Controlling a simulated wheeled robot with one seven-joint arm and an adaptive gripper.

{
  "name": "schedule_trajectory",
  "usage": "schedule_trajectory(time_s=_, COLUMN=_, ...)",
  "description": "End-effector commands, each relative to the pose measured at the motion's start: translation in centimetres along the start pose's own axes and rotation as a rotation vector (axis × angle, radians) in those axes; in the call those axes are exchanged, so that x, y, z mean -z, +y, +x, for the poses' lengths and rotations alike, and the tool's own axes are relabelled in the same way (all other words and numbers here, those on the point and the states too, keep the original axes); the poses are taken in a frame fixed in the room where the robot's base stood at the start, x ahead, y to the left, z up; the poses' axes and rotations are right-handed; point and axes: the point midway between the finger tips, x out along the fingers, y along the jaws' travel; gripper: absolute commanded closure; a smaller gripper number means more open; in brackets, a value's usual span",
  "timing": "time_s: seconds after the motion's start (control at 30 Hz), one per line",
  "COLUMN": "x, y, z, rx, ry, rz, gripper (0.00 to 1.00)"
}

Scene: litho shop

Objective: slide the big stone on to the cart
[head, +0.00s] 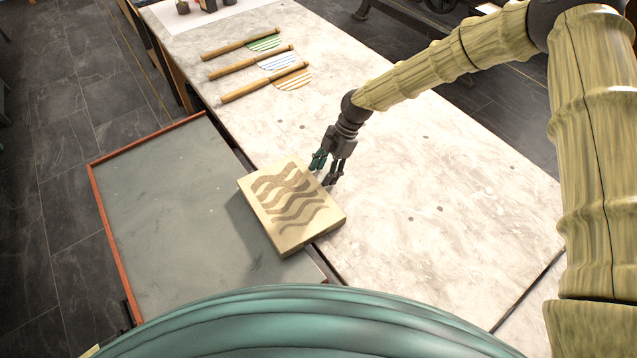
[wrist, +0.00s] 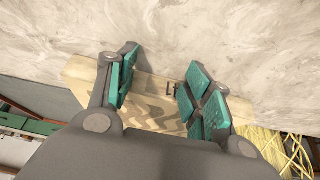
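The big stone (head: 291,207) is a thick pale slab with brown wavy bands on top. It lies across the left edge of the stone-topped table (head: 420,190), with its left part over the cart (head: 165,215), a grey top with a red-brown rim. My gripper (head: 328,173) is at the stone's far right side, pointing down, fingers apart. In the wrist view the green-padded fingers (wrist: 160,95) are open, with the stone (wrist: 150,118) behind them and dark marks on its side. Whether the fingers touch the stone I cannot tell.
Several wooden-handled rollers or tools (head: 240,45) with striped coloured discs lie farther back on the table. A white sheet (head: 205,12) with small pots is at the far end. The cart top is otherwise clear. A dark gap runs between cart and table.

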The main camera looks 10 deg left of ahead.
Motion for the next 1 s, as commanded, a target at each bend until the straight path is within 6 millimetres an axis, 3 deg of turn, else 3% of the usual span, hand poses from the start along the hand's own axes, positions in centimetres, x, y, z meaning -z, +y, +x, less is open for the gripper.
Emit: schedule_trajectory(time_s=1.0, x=5.0, y=-0.4, z=2.4, rx=0.004, ry=0.004, rz=-0.003, gripper=0.50)
